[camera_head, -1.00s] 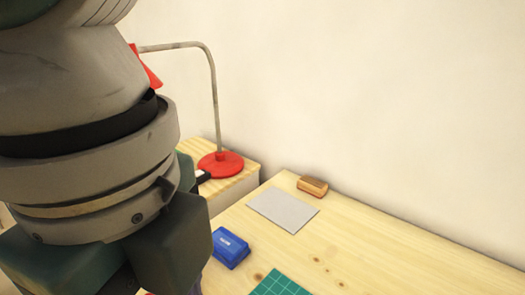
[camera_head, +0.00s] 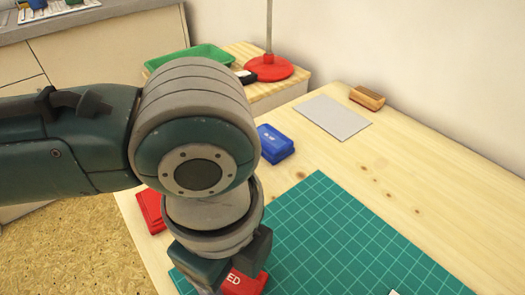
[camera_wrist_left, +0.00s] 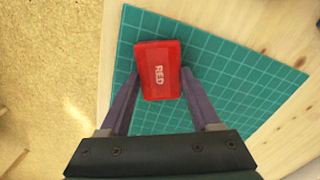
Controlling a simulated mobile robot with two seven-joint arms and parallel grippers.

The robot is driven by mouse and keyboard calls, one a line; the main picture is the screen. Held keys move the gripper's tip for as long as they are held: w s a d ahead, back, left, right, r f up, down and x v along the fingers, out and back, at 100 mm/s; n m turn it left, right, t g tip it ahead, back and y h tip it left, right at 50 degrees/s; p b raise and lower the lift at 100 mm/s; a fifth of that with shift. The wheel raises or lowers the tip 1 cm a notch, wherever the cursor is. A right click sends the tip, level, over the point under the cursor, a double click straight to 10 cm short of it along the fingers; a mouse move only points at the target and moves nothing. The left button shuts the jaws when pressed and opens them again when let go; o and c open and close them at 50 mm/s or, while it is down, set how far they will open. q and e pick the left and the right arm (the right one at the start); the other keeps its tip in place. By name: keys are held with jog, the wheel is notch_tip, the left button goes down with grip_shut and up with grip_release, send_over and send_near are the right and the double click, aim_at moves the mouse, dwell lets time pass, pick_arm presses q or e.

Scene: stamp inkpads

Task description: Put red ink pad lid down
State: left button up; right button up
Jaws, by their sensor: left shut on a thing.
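The red ink pad lid (camera_wrist_left: 160,62), marked RED, is held between the fingers of my left gripper (camera_wrist_left: 160,78) in the left wrist view, over the green cutting mat (camera_wrist_left: 215,75). I cannot tell whether it touches the mat. In the head view, part of the lid (camera_head: 243,284) shows below my left gripper, which my wrist mostly hides. Another red piece (camera_head: 150,208), probably the red ink pad's base, lies on the table left of my wrist and is partly hidden. My right gripper is not in view.
A blue ink pad (camera_head: 274,143) stands beyond the mat. A green tray (camera_head: 190,57) and a red lamp base (camera_head: 268,68) are on the side table. The mat's right part is mostly clear.

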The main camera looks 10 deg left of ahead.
aim_at(234, 279)
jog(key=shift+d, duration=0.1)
pick_arm(q)
jog(key=shift+f, duration=0.15)
jog(key=o, duration=1.3)
notch_tip(234, 279, up, 12)
jog(key=p, duration=0.4)
jog(key=s+d+n+h, duration=0.3)
jog(key=d+n, duration=0.1)
jog(key=d, duration=0.1)
jog(key=s+a+f+n+t+y, duration=0.1)
jog(key=s+a+n, duration=0.1)
jog(key=a+n, duration=0.5)
jog(key=s+a+f+n+t+y, duration=0.1)
jog(key=s+a+n+t, duration=0.1)
jog(key=a+n, duration=0.6)
jog(key=shift+s+a+f+t+y, duration=0.3)
jog(key=shift+s+a+y, duration=0.1)
jog(key=shift+s+a, duration=0.1)
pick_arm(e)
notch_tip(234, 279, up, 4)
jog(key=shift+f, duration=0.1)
